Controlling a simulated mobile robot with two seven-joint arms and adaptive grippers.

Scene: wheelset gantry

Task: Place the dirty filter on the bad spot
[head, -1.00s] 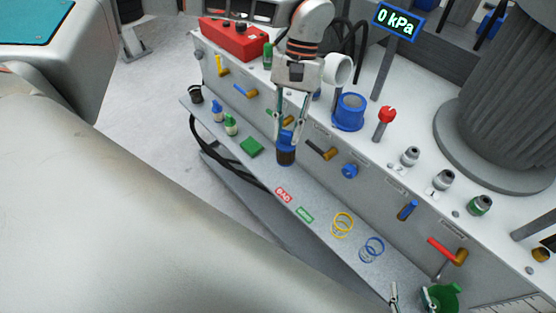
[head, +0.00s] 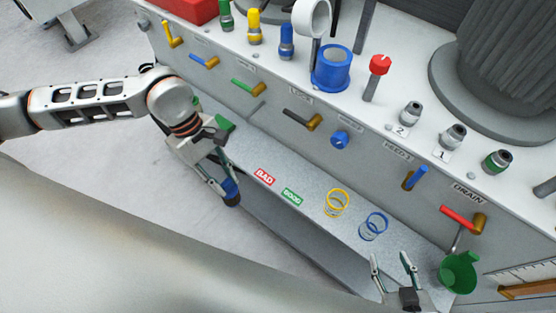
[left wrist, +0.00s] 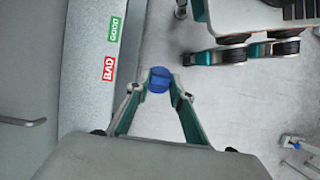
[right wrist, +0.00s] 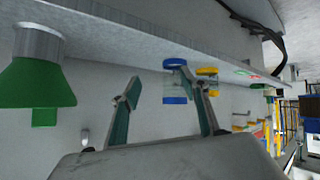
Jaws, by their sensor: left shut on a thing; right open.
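My left gripper (head: 222,192) is shut on the dirty filter (head: 231,187), which has a blue top and a dark lower body. In the head view it hangs at the front edge of the grey shelf. In the left wrist view the filter's blue top (left wrist: 159,80) sits between the fingertips, against the floor beside the shelf. The red BAD label (head: 264,177) lies on the shelf to the right of the filter, and it also shows in the left wrist view (left wrist: 108,68). My right gripper (head: 393,262) is open and empty near the shelf's right end.
A green GOOD label (head: 292,197) lies beside BAD. A yellow ring holder (head: 337,202) and a blue one (head: 373,226) stand further right. A green funnel (head: 459,272) is at the shelf's end. Levers line the panel behind. The shelf around BAD is clear.

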